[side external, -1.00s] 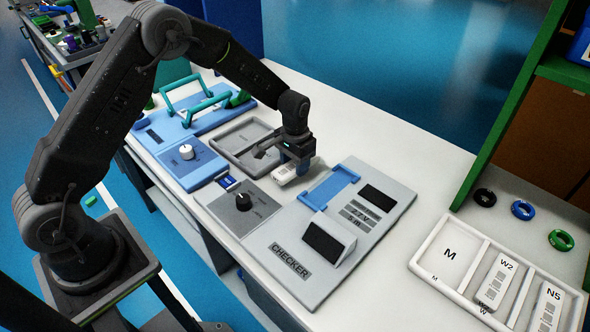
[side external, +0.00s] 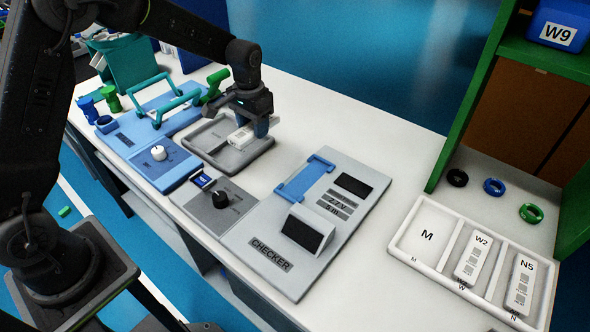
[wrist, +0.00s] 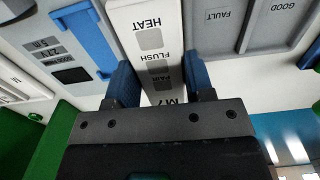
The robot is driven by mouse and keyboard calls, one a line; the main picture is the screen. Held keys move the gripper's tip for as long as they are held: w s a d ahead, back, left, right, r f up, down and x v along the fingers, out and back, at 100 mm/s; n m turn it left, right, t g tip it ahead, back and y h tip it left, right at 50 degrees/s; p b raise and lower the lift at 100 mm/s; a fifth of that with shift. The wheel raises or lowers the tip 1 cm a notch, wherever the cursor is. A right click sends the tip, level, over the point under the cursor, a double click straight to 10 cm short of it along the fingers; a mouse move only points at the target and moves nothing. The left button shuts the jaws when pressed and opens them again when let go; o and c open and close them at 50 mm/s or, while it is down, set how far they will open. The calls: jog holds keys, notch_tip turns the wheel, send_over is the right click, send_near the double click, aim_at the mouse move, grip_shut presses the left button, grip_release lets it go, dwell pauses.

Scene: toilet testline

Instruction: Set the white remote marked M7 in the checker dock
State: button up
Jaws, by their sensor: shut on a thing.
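The white remote marked M7 (wrist: 162,45) is gripped between the blue fingers of my gripper (wrist: 160,85) in the wrist view; its HEAT, FLUSH and PAIR labels show. In the side view the remote (side external: 241,137) hangs under my gripper (side external: 256,122) and overlaps the right part of the grey tray; its exact height is unclear. The checker (side external: 262,226) is a grey panel to the right of the remote. Its blue dock (side external: 305,181) is empty and apart from the remote. The dock also shows at the upper left of the wrist view (wrist: 88,40).
The grey tray (side external: 262,152) has FAULT and GOOD compartments. A knob panel (side external: 240,203) lies between it and the front edge. A blue fixture with green handles (side external: 165,100) stands left. A white tray (side external: 398,250) holds remotes W2 (side external: 475,258) and N5 (side external: 520,285); its M compartment is empty.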

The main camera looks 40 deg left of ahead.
send_over(305, 180)
notch_tip(305, 180, down, 6)
jog(key=shift+a+f, duration=0.1)
jog(key=shift+f, duration=2.15)
jog(key=shift+f, duration=0.15)
jog(key=o, duration=1)
jog(key=shift+c, duration=0.2)
notch_tip(305, 180, up, 12)
jog(key=shift+r, duration=0.2)
